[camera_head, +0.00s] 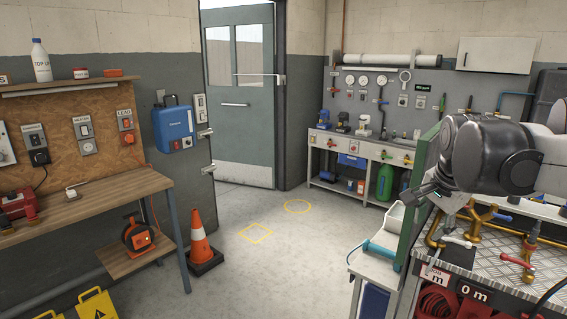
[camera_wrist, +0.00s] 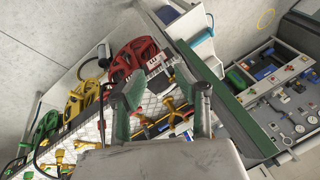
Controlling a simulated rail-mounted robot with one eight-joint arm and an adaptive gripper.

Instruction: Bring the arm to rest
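My arm reaches in from the right in the head view, with my gripper (camera_head: 432,190) above the left end of a metal-topped bench (camera_head: 480,262). In the wrist view my gripper (camera_wrist: 161,96) has its two fingers apart, with nothing held between them. Brass pipework (camera_head: 490,225) with coloured valve handles is on the bench, below and behind the gripper. In the wrist view a red hose reel (camera_wrist: 133,58), a yellow one (camera_wrist: 86,94) and a green one (camera_wrist: 45,130) line the bench's side.
A green upright panel (camera_head: 415,215) stands close beside my gripper. A white side table (camera_head: 374,268) is left of it. An orange cone (camera_head: 200,243) stands by the wooden workbench (camera_head: 90,205). The floor between is mostly clear, with yellow markings (camera_head: 256,233).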

